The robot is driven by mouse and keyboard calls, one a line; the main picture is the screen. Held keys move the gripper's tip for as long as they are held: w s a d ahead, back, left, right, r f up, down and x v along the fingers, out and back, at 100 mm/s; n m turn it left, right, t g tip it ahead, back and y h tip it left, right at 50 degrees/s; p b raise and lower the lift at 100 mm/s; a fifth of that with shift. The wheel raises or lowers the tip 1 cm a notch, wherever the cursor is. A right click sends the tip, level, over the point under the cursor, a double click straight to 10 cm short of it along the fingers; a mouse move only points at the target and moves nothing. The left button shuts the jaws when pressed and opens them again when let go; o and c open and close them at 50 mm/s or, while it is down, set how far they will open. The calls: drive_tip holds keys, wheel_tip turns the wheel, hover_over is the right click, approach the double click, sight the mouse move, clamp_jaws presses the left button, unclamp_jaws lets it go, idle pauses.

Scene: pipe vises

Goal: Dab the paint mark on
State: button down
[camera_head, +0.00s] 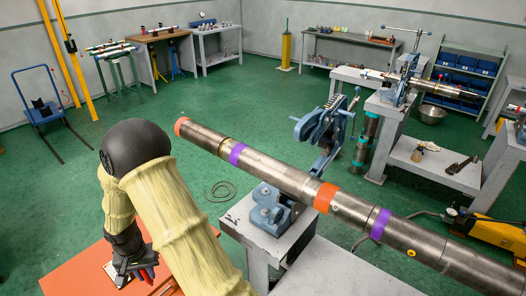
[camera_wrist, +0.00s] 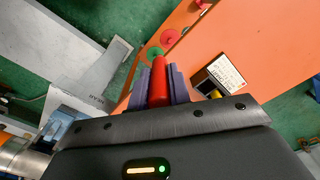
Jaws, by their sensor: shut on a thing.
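My gripper (camera_head: 148,277) is low over the orange table at the lower left in the head view. In the wrist view, the purple fingers of my gripper (camera_wrist: 160,82) are shut on a red, pen-like paint marker (camera_wrist: 159,74), whose far end points away from the palm. A long steel pipe (camera_head: 280,177) runs diagonally right of my arm, with orange and purple bands and an orange end. It lies over a blue vise (camera_head: 270,208) on a grey bench, apart from my gripper. I cannot tell a separate paint mark from the bands.
A grey bench (camera_head: 340,275) stands to the right. Other benches and a blue cart (camera_head: 45,112) stand farther back on open green floor.

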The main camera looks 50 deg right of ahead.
wheel_tip(320, 180, down, 11)
drive_tip(key=s+n, duration=0.1)
drive_tip(key=n, duration=0.6)
drive_tip(key=shift+a, duration=0.2)
drive_tip(key=shift+a, duration=0.1)
drive_tip(key=shift+a+n, duration=0.3)
drive_tip(key=shift+a, duration=0.4)
